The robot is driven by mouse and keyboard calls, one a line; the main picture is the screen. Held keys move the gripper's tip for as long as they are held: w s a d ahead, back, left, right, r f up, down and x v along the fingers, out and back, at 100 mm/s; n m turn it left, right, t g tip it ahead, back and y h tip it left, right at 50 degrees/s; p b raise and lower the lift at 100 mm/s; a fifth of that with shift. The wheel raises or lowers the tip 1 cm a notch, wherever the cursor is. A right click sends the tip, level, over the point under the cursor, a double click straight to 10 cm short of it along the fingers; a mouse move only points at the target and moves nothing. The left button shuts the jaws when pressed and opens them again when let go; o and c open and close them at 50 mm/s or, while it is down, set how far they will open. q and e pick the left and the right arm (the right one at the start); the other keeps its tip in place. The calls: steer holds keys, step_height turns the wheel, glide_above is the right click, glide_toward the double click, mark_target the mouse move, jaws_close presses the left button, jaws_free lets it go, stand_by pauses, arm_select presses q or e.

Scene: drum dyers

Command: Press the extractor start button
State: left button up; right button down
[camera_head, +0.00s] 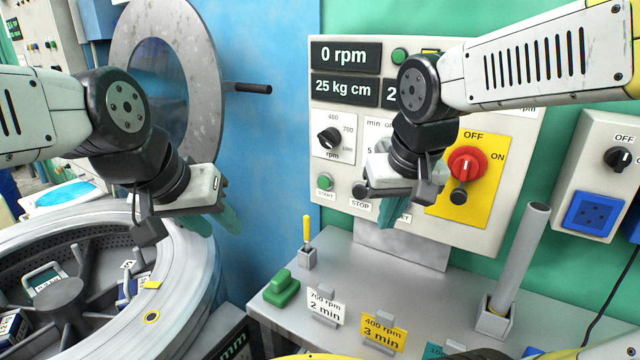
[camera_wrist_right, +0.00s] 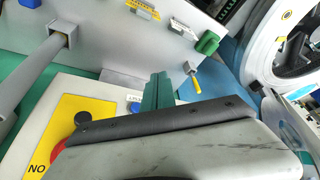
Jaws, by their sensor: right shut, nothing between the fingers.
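The extractor control panel (camera_head: 337,200) is a pale box on the green wall. Its green start button (camera_head: 325,181), labelled START, is at the lower left and uncovered. The dark stop button (camera_head: 360,190) is just right of it, close to my right gripper. My right gripper (camera_head: 396,218) is shut and empty in front of the panel's lower middle, right of the start button, partly covering the RESET label. In the right wrist view its teal fingers (camera_wrist_right: 157,92) are together beside a blue button (camera_wrist_right: 136,108). My left gripper (camera_head: 222,212) hangs over the drum's right side; its finger gap is unclear.
A red rotary switch (camera_head: 467,166) on a yellow plate is right of my right gripper. Below the panel, a grey shelf (camera_head: 335,265) carries a green block (camera_head: 281,288), cards and an upright grey tube (camera_head: 520,255). The open drum (camera_head: 195,275) is at left.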

mark_target(324, 183)
steer(key=w+a+f+n+t+h, duration=0.1)
steer(key=w+a+f+h, duration=0.2)
steer(key=w+a, duration=0.5)
steer(key=w+a+f+n+t+h, duration=0.1)
steer(key=w+a+f+h, duration=0.3)
steer(key=w+a, duration=0.5)
steer(key=shift+w+f, duration=0.25)
steer(key=shift+w, duration=0.25)
steer(key=shift+a, duration=0.1)
steer(key=w+d, duration=0.5)
steer(key=w, duration=0.2)
steer(key=shift+w, duration=0.15)
steer(key=shift+w, duration=0.1)
stand_by(1.1)
steer(key=shift+w+d, duration=0.2)
steer(key=shift+w, duration=0.05)
